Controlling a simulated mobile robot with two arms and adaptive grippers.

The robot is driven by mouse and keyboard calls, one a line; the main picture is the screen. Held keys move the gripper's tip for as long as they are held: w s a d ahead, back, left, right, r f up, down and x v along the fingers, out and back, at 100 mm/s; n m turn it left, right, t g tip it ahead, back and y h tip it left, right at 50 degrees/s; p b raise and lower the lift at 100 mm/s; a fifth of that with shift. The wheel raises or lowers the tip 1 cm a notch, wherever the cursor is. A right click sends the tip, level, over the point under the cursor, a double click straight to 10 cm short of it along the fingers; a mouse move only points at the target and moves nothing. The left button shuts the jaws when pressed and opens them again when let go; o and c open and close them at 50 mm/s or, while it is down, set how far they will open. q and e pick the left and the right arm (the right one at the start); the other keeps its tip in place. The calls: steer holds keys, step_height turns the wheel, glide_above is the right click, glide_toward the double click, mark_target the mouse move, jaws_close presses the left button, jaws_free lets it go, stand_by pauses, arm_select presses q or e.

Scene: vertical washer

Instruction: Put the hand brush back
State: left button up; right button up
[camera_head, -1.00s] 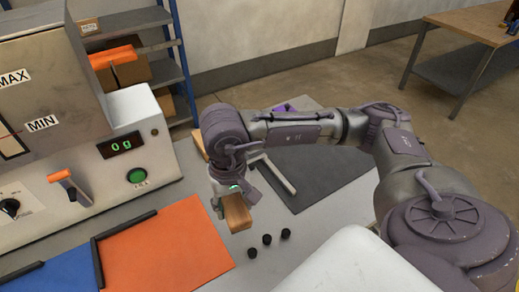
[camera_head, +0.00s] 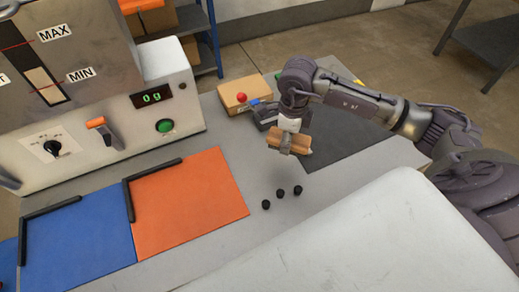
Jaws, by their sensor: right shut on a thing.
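The hand brush (camera_head: 303,143) shows as a light brown wooden block, and its bristles cannot be made out. My right gripper (camera_head: 287,147) is shut around its middle. It holds the brush roughly level above the grey table, behind the small black knobs and by the left edge of the dark grey mat (camera_head: 340,140). The gap between brush and table is hard to judge. My left gripper is out of view.
Several small black pegs (camera_head: 282,194) stand on the table (camera_head: 222,135) below the brush. Orange (camera_head: 190,195) and blue (camera_head: 80,240) mats with black corner rails lie left. A machine (camera_head: 110,100) reading "0g" stands far left.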

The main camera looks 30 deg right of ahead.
steer(key=p, duration=0.2)
glide_above(259, 158)
steer(key=f, duration=0.4)
steer(key=shift+s+d, duration=0.25)
steer(key=shift+d, duration=0.05)
steer(key=shift+w+a+f, duration=0.3)
steer(key=shift+f, duration=0.15)
step_height(259, 158, down, 3)
steer(key=shift+f+p, duration=0.15)
steer(key=shift+p, duration=0.65)
steer(key=shift+f, duration=0.25)
